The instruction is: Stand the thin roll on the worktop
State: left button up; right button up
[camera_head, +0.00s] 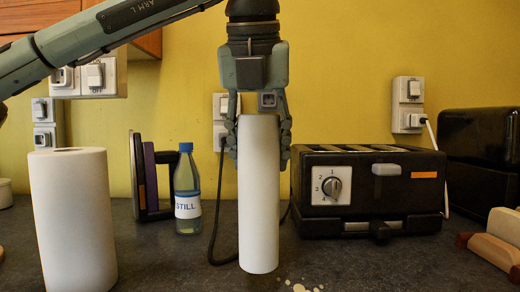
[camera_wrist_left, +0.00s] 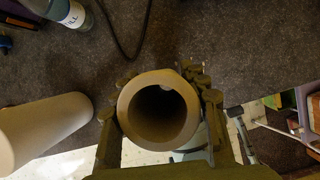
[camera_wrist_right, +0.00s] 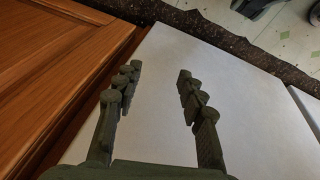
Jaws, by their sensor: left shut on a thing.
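The thin roll (camera_head: 259,200) is a tall, narrow white cylinder, upright above the dark worktop (camera_head: 170,270). My left gripper (camera_head: 261,140) comes down from above and is shut around its upper end. The left wrist view looks down on the roll's round rim (camera_wrist_left: 123,112) and dark hollow, with fingers on both sides. Whether its bottom touches the worktop or hangs just over it, I cannot tell. My right gripper (camera_wrist_right: 158,77) is open and empty in the right wrist view, over a white surface (camera_wrist_right: 220,110); it is outside the head view.
A wider white roll (camera_head: 72,220) stands at left. A blue-capped bottle (camera_head: 187,195) and a dark upright object (camera_head: 146,175) stand behind. A black toaster (camera_head: 400,185) is close on the right, with a cable (camera_head: 216,225) behind the thin roll. Pale spots (camera_head: 298,287) lie in front.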

pick_arm(q)
jog(key=shift+f+b, duration=1.4)
jog(key=shift+f, duration=0.55)
pick_arm(e)
jog(key=d+v, duration=0.1)
jog(key=v, duration=0.6)
jog(key=shift+w+r, duration=0.3)
jog(key=shift+d, duration=0.1)
pick_arm(q)
jog(key=shift+f+b, duration=0.55)
jog(key=shift+f, duration=0.05)
pick_arm(e)
jog(key=shift+f, duration=0.6)
pick_arm(q)
jog(key=o, duration=1.5)
jog(key=shift+r, duration=0.1)
pick_arm(e)
jog(key=shift+r, duration=0.1)
